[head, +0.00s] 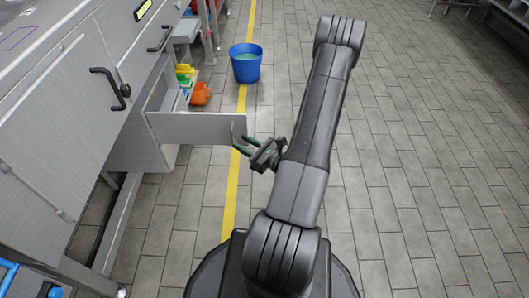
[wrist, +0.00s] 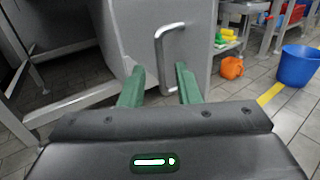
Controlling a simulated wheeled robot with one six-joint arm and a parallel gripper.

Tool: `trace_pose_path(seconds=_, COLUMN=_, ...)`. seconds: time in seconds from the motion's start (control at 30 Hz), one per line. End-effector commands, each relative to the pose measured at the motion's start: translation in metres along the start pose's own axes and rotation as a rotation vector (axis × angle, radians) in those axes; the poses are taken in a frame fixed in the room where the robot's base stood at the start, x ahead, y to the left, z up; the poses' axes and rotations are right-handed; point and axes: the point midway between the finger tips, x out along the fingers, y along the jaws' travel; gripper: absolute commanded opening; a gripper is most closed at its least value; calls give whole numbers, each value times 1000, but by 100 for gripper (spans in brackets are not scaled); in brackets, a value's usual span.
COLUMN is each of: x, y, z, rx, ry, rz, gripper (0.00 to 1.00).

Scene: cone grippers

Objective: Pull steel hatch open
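The steel hatch (head: 195,128) stands swung out from the grey cabinet, its panel reaching across the aisle toward the yellow floor line. Its face fills the middle of the wrist view (wrist: 206,75). A silver bar handle (wrist: 170,58) is on that face, near the free edge in the head view (head: 236,134). My gripper (head: 244,143) is at the handle. Its green fingers (wrist: 160,72) are spread, one on each side of the handle, with visible gaps. I cannot tell how deep the handle sits between them.
Beyond the hatch are an orange jug (head: 202,93), yellow and green items (head: 185,75) and a blue bucket (head: 246,64). Tiled floor on the right (head: 430,150) is clear. Another black handle (head: 108,88) sticks out at left.

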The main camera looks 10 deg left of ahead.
Motion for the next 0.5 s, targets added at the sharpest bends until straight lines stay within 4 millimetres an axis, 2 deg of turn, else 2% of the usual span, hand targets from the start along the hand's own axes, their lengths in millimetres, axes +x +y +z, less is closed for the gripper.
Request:
trace_pose_path(seconds=0.3, x=-55, y=0, z=2, rx=0, ry=-1, rz=-3, gripper=30)
trace_pose_path(seconds=0.5, x=-79, y=1, z=1, rx=1, ry=-1, rz=1, gripper=30)
